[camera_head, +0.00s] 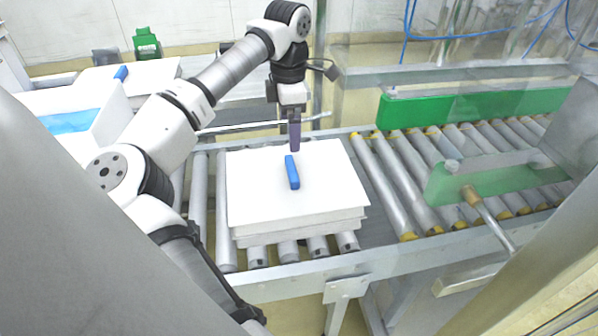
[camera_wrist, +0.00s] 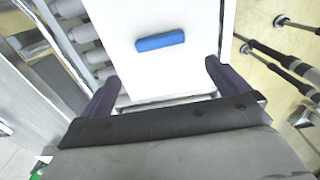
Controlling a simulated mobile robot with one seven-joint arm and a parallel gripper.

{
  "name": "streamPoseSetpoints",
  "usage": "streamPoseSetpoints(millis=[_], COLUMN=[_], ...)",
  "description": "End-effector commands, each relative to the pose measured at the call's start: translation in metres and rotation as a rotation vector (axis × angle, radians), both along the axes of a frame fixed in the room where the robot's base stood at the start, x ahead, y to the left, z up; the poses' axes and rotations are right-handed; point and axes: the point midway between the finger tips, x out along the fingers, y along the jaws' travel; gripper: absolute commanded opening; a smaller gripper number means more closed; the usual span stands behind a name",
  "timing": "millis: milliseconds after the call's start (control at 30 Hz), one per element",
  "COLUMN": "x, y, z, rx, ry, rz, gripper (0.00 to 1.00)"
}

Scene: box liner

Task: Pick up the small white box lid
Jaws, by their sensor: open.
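A white box lid (camera_head: 260,195) with a blue handle (camera_head: 292,172) on top lies on a stack of white pieces on the roller conveyor. My gripper (camera_head: 295,146) hangs above the far edge of this lid, pointing down, apart from the handle. In the wrist view the lid (camera_wrist: 165,70) with its blue handle (camera_wrist: 160,41) lies ahead of my open gripper (camera_wrist: 163,86). Nothing is between the fingers except the view of the lid's edge below. Another white lid with a blue handle (camera_head: 121,73) lies at the back left.
A white box with a blue inside (camera_head: 70,122) stands at the left. Rollers (camera_head: 385,185) run right between green side guards (camera_head: 470,108). A metal rod with a brass-coloured end (camera_head: 468,192) and a metal rail (camera_head: 400,255) lie at the right and front.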

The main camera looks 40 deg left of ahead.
Motion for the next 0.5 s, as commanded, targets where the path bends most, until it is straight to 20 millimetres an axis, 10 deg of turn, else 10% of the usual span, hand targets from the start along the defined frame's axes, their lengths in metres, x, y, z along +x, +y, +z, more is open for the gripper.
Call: streamPoseSetpoints(millis=[500], x=[0.001], y=[-0.002], z=[-0.074], rx=[-0.005], ry=[-0.005], rz=[-0.003], gripper=[1.0])
